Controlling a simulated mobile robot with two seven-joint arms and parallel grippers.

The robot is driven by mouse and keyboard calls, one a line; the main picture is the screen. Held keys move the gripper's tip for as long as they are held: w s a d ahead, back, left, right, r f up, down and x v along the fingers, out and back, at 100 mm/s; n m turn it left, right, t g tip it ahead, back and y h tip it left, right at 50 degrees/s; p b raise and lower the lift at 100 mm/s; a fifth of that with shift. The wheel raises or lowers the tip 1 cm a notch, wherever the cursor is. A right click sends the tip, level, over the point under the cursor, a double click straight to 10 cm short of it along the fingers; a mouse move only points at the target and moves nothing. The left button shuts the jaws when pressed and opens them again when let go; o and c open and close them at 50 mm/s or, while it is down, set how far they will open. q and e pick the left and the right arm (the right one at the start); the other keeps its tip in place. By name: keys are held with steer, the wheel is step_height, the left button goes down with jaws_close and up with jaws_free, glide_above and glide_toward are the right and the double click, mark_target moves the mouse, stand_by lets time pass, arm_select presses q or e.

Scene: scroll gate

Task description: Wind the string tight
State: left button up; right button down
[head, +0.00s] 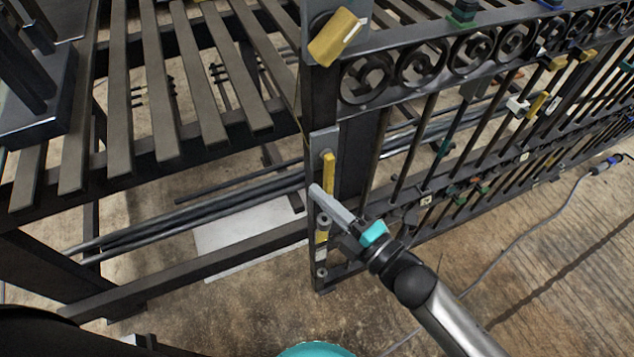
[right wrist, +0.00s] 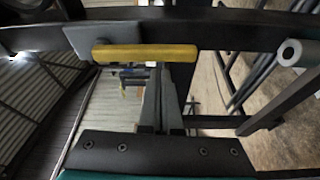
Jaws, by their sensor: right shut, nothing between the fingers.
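A scroll gate (head: 430,65) of dark metal fills the right half of the head view. Its end post (head: 320,105) carries a yellow block (head: 335,37) at the top and a grey plate with an upright yellow bar (head: 328,170) lower down. The yellow bar also shows in the right wrist view (right wrist: 145,52). My right gripper (head: 318,192) is shut and empty, its fingertips close to the post just below the bar; contact cannot be told. Its grey fingers also show in the wrist view (right wrist: 160,100). I cannot make out a string clearly. My left gripper is not in view.
A slatted metal bench (head: 150,90) stands at the left. Long dark rods (head: 190,215) lie below it, near a pale sheet (head: 240,235) on the floor. Small coloured clamps (head: 540,103) sit on the gate. A grey cable (head: 540,225) crosses the open floor at right.

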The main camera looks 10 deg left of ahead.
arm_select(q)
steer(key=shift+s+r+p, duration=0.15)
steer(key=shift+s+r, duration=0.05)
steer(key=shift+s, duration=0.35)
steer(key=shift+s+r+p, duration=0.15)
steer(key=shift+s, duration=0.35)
arm_select(e)
steer(key=shift+w+d+f+n, duration=0.15)
steer(key=shift+w+d+n, duration=0.2)
steer(key=shift+n, duration=0.25)
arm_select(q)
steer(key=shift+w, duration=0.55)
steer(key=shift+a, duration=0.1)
